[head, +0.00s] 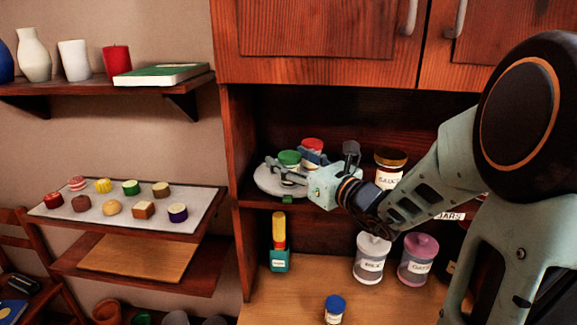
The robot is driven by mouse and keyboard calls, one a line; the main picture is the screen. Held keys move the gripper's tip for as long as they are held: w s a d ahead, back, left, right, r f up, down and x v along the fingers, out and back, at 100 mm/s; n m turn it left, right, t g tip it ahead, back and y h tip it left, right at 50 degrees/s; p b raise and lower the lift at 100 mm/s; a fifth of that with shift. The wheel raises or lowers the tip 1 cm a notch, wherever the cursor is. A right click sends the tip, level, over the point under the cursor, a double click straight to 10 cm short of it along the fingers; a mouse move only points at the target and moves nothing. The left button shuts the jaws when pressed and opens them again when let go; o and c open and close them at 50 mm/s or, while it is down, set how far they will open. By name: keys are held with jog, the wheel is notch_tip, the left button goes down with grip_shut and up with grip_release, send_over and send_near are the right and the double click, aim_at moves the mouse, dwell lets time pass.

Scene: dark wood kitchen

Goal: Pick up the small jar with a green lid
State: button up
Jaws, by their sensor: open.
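The small jar with a green lid (289,159) stands on a pale round tray (266,181) on the cabinet shelf. A jar with a red lid (312,145) stands just behind it to the right. My gripper (280,172) reaches in from the right, at the front of the green-lidded jar. Its fingers are open and overlap the jar's lower body in the picture. I cannot tell whether they touch the jar. Much of the jar below the lid is hidden by the fingers.
A brown-lidded jar (389,168) stands right of my gripper on the shelf. Below are a white-lidded jar (371,258), a pink jar (418,258), a yellow-and-teal bottle (279,245) and a blue-lidded jar (333,309). The cabinet's left side wall (232,150) is near the tray.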

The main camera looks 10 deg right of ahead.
jog(key=shift+w+a, duration=0.1)
jog(key=shift+w, duration=0.15)
jog(key=shift+c, duration=0.7)
jog(key=c, duration=1.4)
jog(key=shift+o, duration=0.2)
jog(key=shift+r, duration=0.1)
